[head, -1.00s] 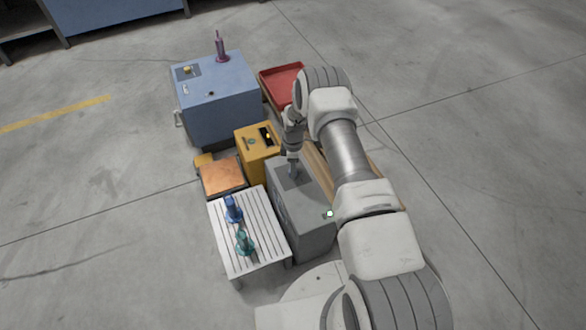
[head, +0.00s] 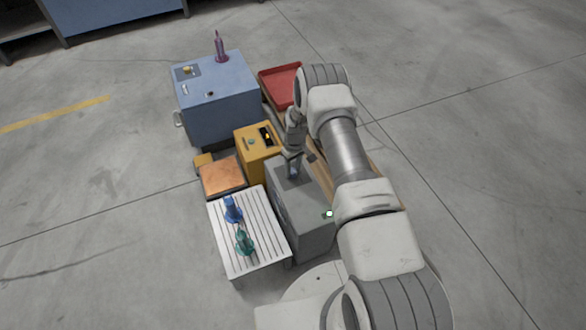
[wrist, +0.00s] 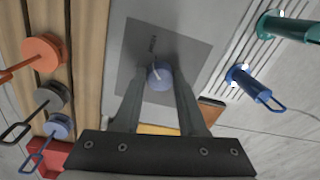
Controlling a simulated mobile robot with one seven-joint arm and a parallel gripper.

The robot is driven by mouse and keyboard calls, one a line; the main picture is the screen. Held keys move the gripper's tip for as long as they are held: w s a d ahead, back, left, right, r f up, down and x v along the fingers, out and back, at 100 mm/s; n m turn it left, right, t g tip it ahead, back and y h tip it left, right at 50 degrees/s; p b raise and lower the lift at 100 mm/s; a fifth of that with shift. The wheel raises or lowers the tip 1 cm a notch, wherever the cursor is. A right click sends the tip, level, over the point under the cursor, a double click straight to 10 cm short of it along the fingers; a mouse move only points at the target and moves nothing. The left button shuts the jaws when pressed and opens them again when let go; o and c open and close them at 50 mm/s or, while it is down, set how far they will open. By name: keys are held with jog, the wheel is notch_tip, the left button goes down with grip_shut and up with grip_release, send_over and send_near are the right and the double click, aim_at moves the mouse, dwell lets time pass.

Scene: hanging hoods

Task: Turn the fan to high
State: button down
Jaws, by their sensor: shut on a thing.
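A grey box (head: 312,222) stands under my arm, with a dark grey plate (head: 283,180) on its top. In the wrist view the plate (wrist: 190,48) carries a round blue-grey knob (wrist: 160,77) with a pale mark on it. A short dark mark lies on the plate just beyond the knob. My gripper (wrist: 158,84) is shut on the knob, one finger on each side. In the head view my gripper (head: 291,172) points down at the plate and hides most of the knob. I see no readable setting labels.
A yellow box (head: 254,160) and a blue cabinet (head: 222,115) stand behind. A white slatted table (head: 256,262) at left holds blue (head: 232,212) and teal (head: 244,244) items. Wooden slats (wrist: 91,60) with several round-headed items lie beside the box. A red tray (head: 277,80) is behind.

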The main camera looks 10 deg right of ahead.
aim_at(295, 170)
jog(key=shift+m, duration=1.5)
jog(key=shift+c, duration=2.3)
grip_release()
notch_tip(295, 170, up, 17)
jog(key=p, duration=0.6)
jog(key=shift+d+r, duration=0.2)
jog(key=shift+d, duration=0.25)
